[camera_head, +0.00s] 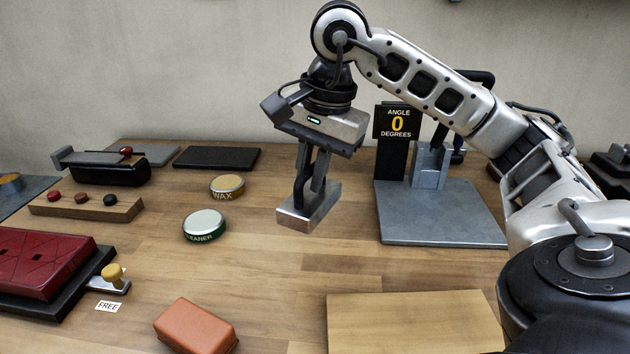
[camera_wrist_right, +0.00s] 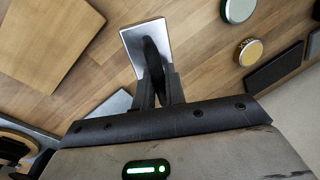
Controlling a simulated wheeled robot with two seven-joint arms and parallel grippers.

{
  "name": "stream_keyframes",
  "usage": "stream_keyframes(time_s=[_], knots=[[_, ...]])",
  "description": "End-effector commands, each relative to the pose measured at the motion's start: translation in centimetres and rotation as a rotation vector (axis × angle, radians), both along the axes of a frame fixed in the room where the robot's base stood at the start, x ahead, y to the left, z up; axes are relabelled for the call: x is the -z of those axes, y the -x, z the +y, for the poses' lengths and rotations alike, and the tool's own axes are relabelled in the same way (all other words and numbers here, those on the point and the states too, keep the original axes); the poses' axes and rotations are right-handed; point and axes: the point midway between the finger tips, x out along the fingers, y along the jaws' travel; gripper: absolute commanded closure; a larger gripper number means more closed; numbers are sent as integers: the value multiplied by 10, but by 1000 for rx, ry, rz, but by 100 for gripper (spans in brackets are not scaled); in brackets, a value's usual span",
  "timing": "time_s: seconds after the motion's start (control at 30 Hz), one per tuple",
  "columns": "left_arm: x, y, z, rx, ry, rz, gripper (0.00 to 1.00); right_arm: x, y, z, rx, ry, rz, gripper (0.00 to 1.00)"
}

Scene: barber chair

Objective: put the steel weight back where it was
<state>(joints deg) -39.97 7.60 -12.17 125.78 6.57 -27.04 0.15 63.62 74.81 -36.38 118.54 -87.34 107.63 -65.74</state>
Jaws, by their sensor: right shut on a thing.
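The steel weight (camera_head: 309,211) is a small grey metal block. My right gripper (camera_head: 310,190) is shut on it and holds it over the middle of the table, between the tins and the grey metal plate. It looks raised above the wood. In the right wrist view, the steel weight (camera_wrist_right: 147,45) shows between the fingers of the right gripper (camera_wrist_right: 156,75), partly hidden by them. My left gripper is not in view.
A grey metal plate (camera_head: 440,228) with a sign reading "ANGLE 0 DEGREES" (camera_head: 397,122) stands right. WAX (camera_head: 227,186) and CLEANER (camera_head: 204,225) tins stand left. An orange block (camera_head: 195,327) and wooden board (camera_head: 415,322) lie in front. A red pad (camera_head: 40,262) lies far left.

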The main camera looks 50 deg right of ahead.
Motion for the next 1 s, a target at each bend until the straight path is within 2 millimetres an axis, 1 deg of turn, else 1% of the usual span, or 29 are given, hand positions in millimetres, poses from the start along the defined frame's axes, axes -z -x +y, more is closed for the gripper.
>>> stream_keyframes(time_s=[0.03, 0.2, 0.3, 0.4, 0.5, 0.77, 0.83, 0.9, 1.0], knots=[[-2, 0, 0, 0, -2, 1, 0, 1, -10, -5, 4, -5, -6, 100], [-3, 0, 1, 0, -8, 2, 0, 17, -39, -21, 1, -4, -5, 100], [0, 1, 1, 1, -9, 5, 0, 36, -50, -27, 1, -3, -4, 100], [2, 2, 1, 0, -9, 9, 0, 49, -60, -32, 0, -3, -5, 100], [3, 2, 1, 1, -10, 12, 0, 58, -67, -36, -2, -2, -9, 100], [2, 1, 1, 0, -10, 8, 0, 71, -77, -41, -2, -2, -8, 100], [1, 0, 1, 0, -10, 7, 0, 79, -80, -43, -2, -2, -7, 100], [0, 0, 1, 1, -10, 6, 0, 89, -79, -43, -2, 0, -6, 100], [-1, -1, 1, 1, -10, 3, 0, 99, -79, -43, -2, 0, -8, 100]])
